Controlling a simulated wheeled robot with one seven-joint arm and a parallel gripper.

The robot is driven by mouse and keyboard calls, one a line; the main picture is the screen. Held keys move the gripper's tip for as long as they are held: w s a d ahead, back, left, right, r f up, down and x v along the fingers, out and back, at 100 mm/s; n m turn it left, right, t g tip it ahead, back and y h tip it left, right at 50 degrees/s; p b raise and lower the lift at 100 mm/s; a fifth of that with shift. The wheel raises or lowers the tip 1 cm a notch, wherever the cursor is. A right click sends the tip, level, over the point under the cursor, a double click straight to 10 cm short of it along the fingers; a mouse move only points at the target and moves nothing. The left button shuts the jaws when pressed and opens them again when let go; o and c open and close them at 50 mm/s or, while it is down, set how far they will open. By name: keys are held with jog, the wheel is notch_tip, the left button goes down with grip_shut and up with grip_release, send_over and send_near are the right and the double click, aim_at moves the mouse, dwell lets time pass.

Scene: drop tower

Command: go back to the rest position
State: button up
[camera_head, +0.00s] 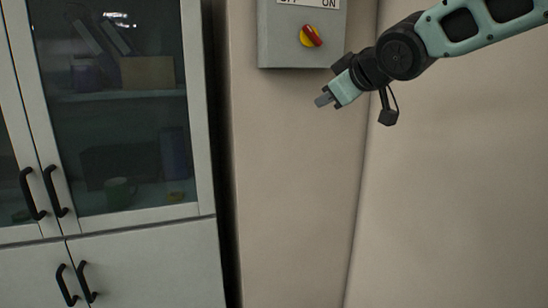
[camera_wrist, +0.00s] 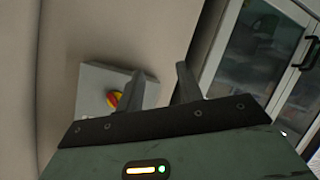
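My gripper (camera_head: 324,99) hangs in front of the wall in the head view, just below and to the right of a grey switch box (camera_head: 277,50). The box carries a red and yellow rotary knob (camera_head: 311,36) under a label that reads "ON" at its right. In the wrist view my two fingers (camera_wrist: 160,88) stand apart with nothing between them. The switch box (camera_wrist: 92,78) and its knob (camera_wrist: 114,99) lie left of the fingers there, and the left finger overlaps part of the box. The gripper looks clear of the knob.
A white cabinet (camera_head: 140,240) with glass doors and black handles (camera_head: 33,193) stands at the left. Books, a box and a green mug (camera_head: 119,192) show behind the glass. The wall (camera_head: 300,190) below the switch box is bare. The cabinet also shows at the right of the wrist view (camera_wrist: 222,58).

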jog(key=s+a+f+m+g+h, duration=0.25)
jog(key=s+f+g, duration=0.45)
jog(key=s+f, duration=1.1)
jog(key=s+d+f+g, duration=0.2)
jog(key=s+f, duration=0.3)
jog(key=s, duration=0.4)
jog(key=s+d+f+g+h, duration=0.1)
jog(key=s+f, duration=0.4)
jog(key=s, duration=0.5)
jog(key=d+g, duration=0.1)
jog(key=g, duration=0.1)
jog(key=shift+f+g, duration=0.2)
jog(key=shift+g, duration=0.2)
jog(key=shift+c, duration=0.2)
